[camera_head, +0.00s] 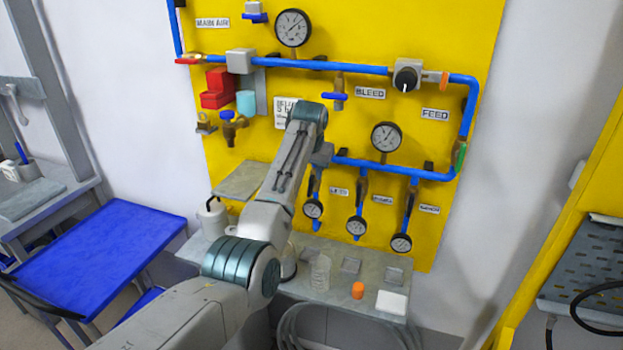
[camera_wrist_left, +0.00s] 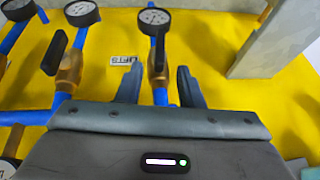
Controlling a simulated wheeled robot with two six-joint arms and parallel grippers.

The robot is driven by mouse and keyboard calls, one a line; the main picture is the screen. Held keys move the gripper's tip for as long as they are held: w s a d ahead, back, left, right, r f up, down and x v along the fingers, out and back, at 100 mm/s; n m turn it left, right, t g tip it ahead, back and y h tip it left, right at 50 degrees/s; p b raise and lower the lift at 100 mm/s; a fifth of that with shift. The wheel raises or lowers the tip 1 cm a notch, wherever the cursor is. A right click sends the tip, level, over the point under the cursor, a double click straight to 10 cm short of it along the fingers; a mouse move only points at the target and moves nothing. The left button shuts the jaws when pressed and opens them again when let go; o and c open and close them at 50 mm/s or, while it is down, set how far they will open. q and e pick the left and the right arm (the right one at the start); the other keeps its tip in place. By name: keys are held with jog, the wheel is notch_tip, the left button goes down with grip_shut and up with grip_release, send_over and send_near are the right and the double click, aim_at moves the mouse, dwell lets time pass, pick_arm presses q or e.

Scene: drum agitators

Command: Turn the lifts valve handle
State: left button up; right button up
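The lifts valve shows in the left wrist view as a brass body on a blue pipe with a black lever handle (camera_wrist_left: 160,50). The LIFTS label (camera_wrist_left: 125,60) is beside it and also shows in the head view (camera_head: 340,191). My left gripper (camera_wrist_left: 159,84) is open, with one dark finger on each side of the pipe and valve; whether either touches the handle cannot be told. In the head view my left gripper (camera_head: 321,155) is at the panel over the lifts branch and hides most of that valve. My right gripper is not in view.
The lifts gauge (camera_head: 313,208) hangs below the valve. Two neighbouring valve branches with gauges (camera_head: 357,226) (camera_head: 401,243) stand to the right. The blue feed pipe (camera_head: 390,169) runs above. A grey shelf (camera_head: 342,255) below holds an orange cap (camera_head: 358,290) and a white block (camera_head: 391,302).

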aim_at(311, 178)
pick_arm(q)
jog(key=shift+p+x, duration=0.55)
jog(key=shift+x, duration=2.45)
jog(key=shift+d, duration=0.1)
grip_shut()
